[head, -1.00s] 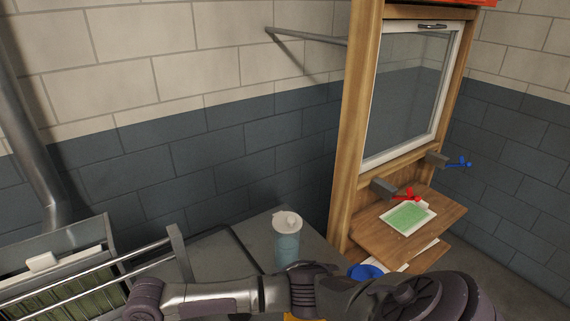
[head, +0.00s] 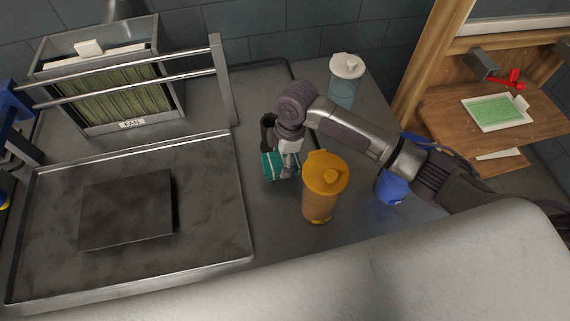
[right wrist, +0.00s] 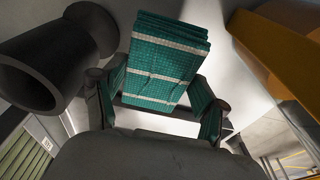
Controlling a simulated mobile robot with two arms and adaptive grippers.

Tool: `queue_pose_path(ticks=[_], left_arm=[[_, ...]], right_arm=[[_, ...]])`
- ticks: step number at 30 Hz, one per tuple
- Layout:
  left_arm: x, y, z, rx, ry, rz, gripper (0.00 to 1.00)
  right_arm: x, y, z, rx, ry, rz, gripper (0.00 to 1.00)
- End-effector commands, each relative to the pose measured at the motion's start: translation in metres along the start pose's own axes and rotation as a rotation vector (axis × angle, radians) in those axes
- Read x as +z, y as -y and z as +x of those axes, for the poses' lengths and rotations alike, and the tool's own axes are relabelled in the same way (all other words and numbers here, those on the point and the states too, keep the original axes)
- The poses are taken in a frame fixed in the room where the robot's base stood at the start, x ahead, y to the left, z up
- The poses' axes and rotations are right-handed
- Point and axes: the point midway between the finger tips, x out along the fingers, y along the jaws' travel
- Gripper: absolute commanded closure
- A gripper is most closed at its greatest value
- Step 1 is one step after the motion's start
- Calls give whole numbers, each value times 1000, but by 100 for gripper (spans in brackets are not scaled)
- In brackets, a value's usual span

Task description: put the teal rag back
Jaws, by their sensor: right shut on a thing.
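The teal rag (head: 281,166), folded with pale stripes, is at the middle of the grey counter (head: 262,222). My right gripper (head: 287,160) reaches over it from the right and is shut on it. In the right wrist view the rag (right wrist: 163,62) stands between the two fingers of my right gripper (right wrist: 160,100), with teal cloth at both fingers. I cannot tell whether the rag touches the counter. My left gripper does not show.
An orange bottle (head: 322,190) stands close right of the rag. A dark cylindrical thing (right wrist: 50,60) is close on the other side.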

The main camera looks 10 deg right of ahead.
Motion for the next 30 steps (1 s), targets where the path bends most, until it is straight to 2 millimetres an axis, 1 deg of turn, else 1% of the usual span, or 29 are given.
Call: queue_pose_path(ticks=[4,9,10,17,21,22,24,26,30], left_arm=[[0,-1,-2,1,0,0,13],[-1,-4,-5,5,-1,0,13],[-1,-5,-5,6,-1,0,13],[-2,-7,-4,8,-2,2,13],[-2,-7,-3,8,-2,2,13],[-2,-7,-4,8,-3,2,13],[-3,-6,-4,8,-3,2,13],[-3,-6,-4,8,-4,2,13],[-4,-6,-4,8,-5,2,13]], right_arm=[[2,0,12,-1,1,0,61],[6,0,36,-1,2,0,61],[6,0,38,0,1,-1,61],[6,0,39,2,0,-2,61],[7,0,43,2,0,-1,61],[7,0,42,2,0,-1,23],[7,0,42,2,0,-1,11],[7,0,42,2,0,-1,3],[7,0,42,1,0,-1,3]])
